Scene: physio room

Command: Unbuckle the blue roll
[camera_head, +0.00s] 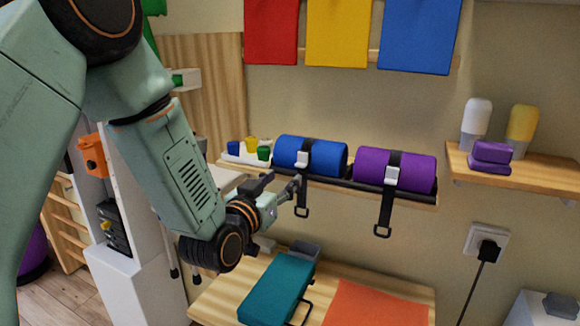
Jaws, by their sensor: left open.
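The blue roll (325,158) lies on its side on a wall shelf. A black strap with a white buckle (302,159) goes around it near its left part. From this view I cannot tell whether a finger touches the strap. My right gripper is not in view.
A purple roll (412,170) with its own strap sits right of the blue one. Small coloured cups (251,146) stand at the shelf's left end. A plug (488,250) sits in the wall.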

